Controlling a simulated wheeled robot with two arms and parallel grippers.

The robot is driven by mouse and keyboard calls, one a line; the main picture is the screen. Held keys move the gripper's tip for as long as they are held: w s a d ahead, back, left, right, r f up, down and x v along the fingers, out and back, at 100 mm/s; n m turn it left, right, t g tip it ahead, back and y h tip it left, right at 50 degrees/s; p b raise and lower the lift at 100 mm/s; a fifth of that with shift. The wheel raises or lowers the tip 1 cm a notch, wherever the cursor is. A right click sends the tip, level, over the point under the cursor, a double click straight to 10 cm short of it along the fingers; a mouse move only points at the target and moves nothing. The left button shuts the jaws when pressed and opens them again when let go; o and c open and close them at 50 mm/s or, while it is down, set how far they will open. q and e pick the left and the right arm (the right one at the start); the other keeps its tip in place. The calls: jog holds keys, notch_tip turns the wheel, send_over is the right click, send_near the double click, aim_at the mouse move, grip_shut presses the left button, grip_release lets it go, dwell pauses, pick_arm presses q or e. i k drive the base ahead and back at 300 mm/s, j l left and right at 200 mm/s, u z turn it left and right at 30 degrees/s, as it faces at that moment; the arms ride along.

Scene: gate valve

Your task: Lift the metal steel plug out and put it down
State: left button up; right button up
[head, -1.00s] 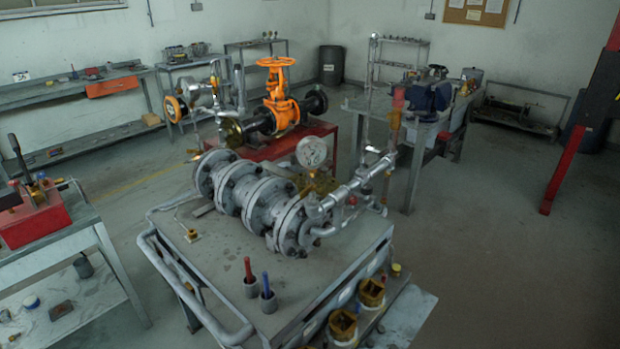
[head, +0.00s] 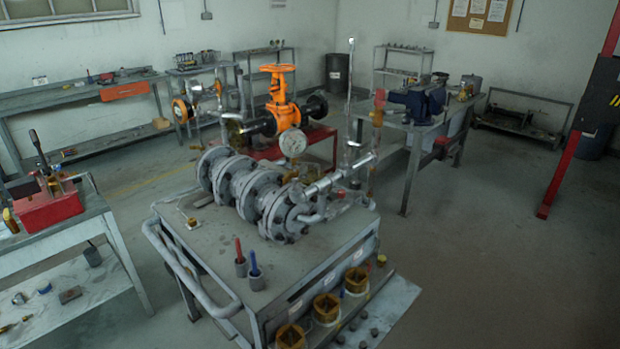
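I cannot pick out the metal steel plug for certain. Two small grey cylinders stand on the front of the grey cart top (head: 208,250), one with a red handle (head: 239,249) and one with a blue handle (head: 254,270). Several small dark round pieces (head: 365,334) lie on a pale plate (head: 392,305) low at the cart's right side, too small to identify. A grey flanged pipe assembly (head: 262,193) with a round gauge (head: 293,142) lies across the cart. Neither of my grippers is in view.
Three brass-coloured cups (head: 326,307) line the cart's right side. A curved grey rail (head: 190,270) borders its left. A bench with a red box (head: 48,208) stands left; a workbench with a blue vise (head: 418,101) stands back right.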

aim_at(304, 169)
jog(key=i+l+u, duration=0.15)
jog(key=i+l, duration=0.15)
jog(key=i+l+u, duration=0.15)
jog(key=l, duration=0.25)
jog(key=i+l+u, duration=0.15)
jog(key=i+l, duration=0.2)
